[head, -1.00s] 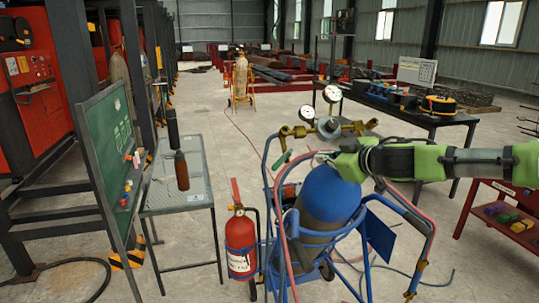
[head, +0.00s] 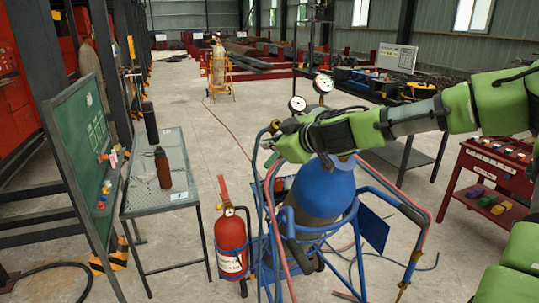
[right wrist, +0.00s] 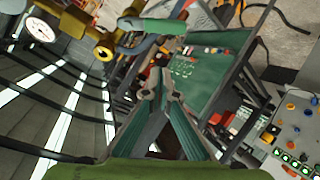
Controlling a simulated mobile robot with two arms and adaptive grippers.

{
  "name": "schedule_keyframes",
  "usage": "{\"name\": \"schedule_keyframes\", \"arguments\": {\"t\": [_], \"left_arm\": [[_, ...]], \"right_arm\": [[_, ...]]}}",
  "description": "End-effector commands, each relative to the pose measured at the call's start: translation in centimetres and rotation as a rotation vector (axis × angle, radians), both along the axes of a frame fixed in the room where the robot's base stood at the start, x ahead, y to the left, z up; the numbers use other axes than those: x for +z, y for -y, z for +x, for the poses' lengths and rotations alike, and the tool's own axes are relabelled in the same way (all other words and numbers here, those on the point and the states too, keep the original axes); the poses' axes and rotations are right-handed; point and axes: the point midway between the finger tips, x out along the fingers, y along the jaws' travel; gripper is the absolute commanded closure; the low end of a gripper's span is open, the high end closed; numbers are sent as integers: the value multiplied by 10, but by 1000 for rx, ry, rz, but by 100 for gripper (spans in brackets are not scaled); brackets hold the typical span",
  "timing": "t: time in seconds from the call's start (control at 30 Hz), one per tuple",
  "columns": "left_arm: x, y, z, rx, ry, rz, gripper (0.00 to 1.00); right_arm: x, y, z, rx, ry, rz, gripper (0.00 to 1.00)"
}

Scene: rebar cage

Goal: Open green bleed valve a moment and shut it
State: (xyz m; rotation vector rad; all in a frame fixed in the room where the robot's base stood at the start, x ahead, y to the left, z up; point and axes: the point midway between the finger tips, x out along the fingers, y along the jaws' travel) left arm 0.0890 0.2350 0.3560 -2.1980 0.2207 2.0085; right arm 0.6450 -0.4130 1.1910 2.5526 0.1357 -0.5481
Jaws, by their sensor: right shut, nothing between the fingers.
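The green bleed valve lever (right wrist: 155,26) shows in the right wrist view on brass fittings (right wrist: 102,45), near the top. My right gripper (head: 270,143) is at the regulator above the blue gas cylinder (head: 325,190). In the right wrist view its fingertips (right wrist: 161,82) are together with nothing between them, below the lever in the picture and apart from it. I cannot tell the depth between them. My left gripper is not in view.
Two gauges (head: 297,103) stand by the regulator. A blue cart (head: 376,230) carries the cylinder, with red hoses around it. A fire extinguisher (head: 231,243) stands at left, beside a grey table (head: 150,203) and green board (head: 78,140). A red tool cart (head: 492,170) is at right.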

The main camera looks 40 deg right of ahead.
Motion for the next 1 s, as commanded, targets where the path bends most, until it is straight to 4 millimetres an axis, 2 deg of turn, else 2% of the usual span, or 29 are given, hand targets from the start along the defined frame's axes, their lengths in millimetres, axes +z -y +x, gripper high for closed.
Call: {"name": "schedule_keyframes", "arguments": {"t": [0.47,0.7,1.0], "left_arm": [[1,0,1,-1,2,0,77],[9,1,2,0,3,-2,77],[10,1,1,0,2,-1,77]], "right_arm": [[-25,1,52,-1,-3,-2,100],[-40,16,31,-2,0,4,100],[-47,20,25,0,1,0,100]]}}
